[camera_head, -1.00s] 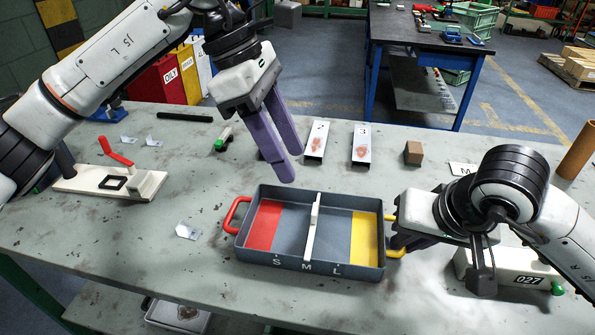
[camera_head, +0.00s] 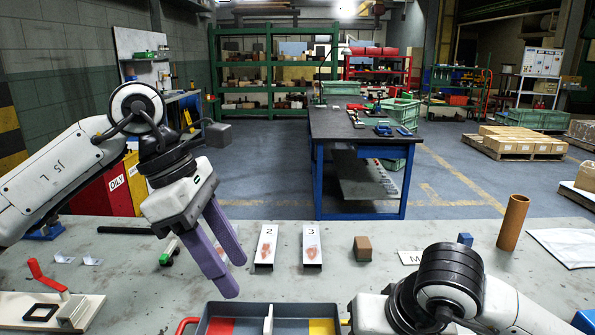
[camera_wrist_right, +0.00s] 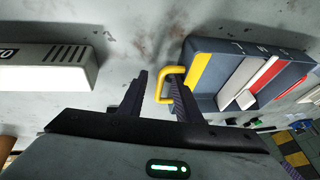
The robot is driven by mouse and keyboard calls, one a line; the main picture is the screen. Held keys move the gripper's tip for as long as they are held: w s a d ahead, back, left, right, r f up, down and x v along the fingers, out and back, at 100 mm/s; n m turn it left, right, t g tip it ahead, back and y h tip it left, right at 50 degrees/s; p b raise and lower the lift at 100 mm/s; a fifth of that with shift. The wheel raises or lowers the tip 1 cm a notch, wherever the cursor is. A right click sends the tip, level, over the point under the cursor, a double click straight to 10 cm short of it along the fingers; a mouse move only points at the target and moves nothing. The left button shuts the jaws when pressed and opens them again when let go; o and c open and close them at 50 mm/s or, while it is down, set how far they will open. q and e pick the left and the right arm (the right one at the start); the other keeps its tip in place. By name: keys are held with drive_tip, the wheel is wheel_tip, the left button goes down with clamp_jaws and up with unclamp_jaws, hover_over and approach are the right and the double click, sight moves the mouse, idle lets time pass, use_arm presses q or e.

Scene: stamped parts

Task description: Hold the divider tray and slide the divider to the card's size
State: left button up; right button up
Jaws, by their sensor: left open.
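The dark divider tray (camera_head: 287,311) shows only its back part at the bottom edge of the head view, with a red area at left and a yellow one at right. The white divider (camera_head: 268,320) stands between them, mostly cut off. A white card marked M (camera_head: 410,258) lies right of the tray on the table. My left gripper (camera_head: 234,278) is open and empty, its purple fingers above the tray's back left. In the right wrist view, my right gripper (camera_wrist_right: 158,97) has its fingers apart, with the tray's yellow handle (camera_wrist_right: 164,72) between them.
Metal channel pieces marked 2 (camera_head: 266,246) and 3 (camera_head: 312,246) and a brown block (camera_head: 362,248) stand behind the tray. A toggle clamp with a red lever (camera_head: 48,276) is at left. A brown tube (camera_head: 513,222) stands at right.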

drive_tip(key=v, duration=1.1)
drive_tip(key=shift+s+r, duration=0.15)
drive_tip(key=shift+r, duration=0.1)
drive_tip(key=shift+d, duration=0.1)
